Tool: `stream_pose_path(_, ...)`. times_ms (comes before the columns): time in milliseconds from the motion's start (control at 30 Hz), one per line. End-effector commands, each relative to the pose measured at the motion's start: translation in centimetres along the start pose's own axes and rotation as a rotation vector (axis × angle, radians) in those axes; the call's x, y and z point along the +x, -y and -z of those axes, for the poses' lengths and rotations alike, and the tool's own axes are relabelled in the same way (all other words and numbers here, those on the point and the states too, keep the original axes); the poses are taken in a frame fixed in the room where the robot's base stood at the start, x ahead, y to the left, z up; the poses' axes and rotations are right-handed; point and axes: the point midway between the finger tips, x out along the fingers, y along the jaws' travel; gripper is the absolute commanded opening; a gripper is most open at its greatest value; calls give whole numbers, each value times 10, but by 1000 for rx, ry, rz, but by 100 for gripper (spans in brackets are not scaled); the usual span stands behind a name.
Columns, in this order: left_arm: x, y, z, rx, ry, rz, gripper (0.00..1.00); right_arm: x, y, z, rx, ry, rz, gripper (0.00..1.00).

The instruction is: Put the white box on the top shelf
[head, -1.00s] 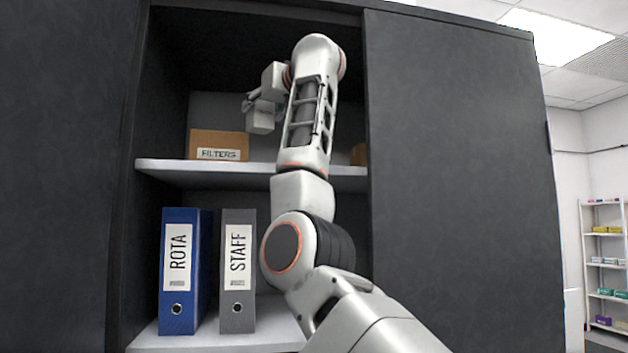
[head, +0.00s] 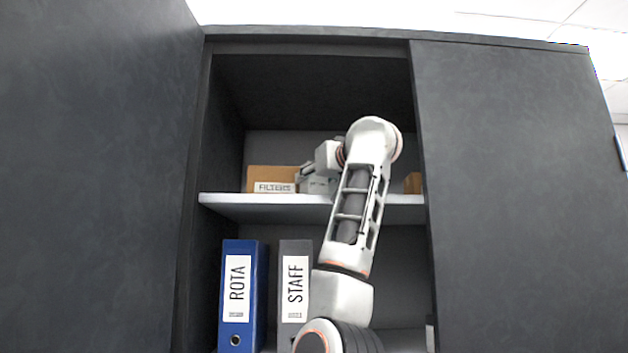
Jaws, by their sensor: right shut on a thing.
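The white box (head: 317,186) is a small pale block in the upper compartment, partly hidden by my right arm. My right gripper (head: 308,175) is shut on it from above. The box's bottom is at the level of the top shelf (head: 260,208), just right of the FILTERS box; I cannot tell if it touches the board. My left gripper is not in view.
A brown FILTERS box (head: 270,178) stands left of the white box. Another brown box (head: 413,183) shows at the right. A blue ROTA binder (head: 240,300) and a grey STAFF binder (head: 295,300) stand below. The dark cabinet door (head: 520,200) bounds the opening at right.

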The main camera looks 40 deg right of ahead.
Motion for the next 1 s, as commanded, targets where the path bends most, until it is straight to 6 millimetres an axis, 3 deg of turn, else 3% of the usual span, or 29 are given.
stream_pose_path(200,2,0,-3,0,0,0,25,0,0,-3,0,-1,0,13)
stream_pose_path(233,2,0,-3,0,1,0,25,0,0,-4,-1,1,0,40)
stream_pose_path(300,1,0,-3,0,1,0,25,0,0,-3,-1,1,0,54)
stream_pose_path(733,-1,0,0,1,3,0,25,0,0,3,0,0,0,54)
stream_pose_path(1000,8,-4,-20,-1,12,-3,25,-47,2,-1,1,-5,2,54)
